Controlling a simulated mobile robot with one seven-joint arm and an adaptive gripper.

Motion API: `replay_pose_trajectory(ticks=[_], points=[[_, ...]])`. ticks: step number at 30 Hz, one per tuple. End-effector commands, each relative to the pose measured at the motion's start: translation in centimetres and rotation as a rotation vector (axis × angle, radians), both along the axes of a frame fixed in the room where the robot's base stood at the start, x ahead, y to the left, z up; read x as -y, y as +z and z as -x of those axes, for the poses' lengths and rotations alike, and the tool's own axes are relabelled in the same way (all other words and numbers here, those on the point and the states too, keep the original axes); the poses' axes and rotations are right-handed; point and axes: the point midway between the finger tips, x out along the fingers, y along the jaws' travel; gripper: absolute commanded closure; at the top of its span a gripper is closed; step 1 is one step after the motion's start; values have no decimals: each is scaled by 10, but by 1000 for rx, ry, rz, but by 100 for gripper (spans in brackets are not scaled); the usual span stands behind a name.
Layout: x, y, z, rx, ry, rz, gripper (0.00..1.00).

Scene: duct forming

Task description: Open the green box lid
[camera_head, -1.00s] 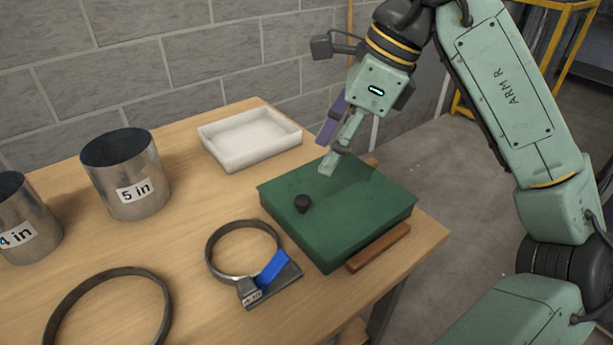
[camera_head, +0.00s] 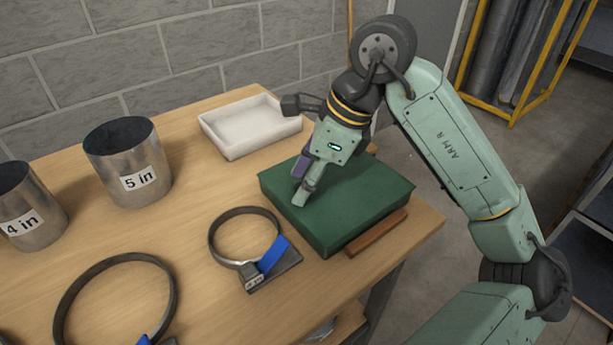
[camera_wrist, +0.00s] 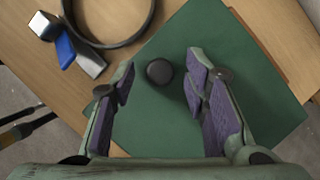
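The green box (camera_head: 345,215) sits at the right end of the wooden table with its lid shut. Its black round knob (camera_wrist: 159,72) shows on the lid in the wrist view. In the head view the knob is hidden behind my gripper. My gripper (camera_head: 300,192) points down over the lid. In the wrist view my gripper (camera_wrist: 160,78) is open, with the purple-padded fingers on either side of the knob and apart from it. I cannot tell exactly how high the fingertips are above the lid.
A ring clamp with a blue handle (camera_head: 273,256) lies close to the box's left. A white tray (camera_head: 248,128) is behind it. The 5 in duct (camera_head: 128,165) and 4 in duct (camera_head: 28,208) stand at the left. A brown wooden strip (camera_head: 377,234) lies along the box's right side.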

Motion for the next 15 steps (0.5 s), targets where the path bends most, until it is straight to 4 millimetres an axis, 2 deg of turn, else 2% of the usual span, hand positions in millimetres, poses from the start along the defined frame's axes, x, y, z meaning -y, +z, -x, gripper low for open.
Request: replay_pose_trajectory(ticks=[2, 15], points=[[0, 0, 0, 0, 0, 0, 66], [0, 0, 0, 0, 0, 0, 95]])
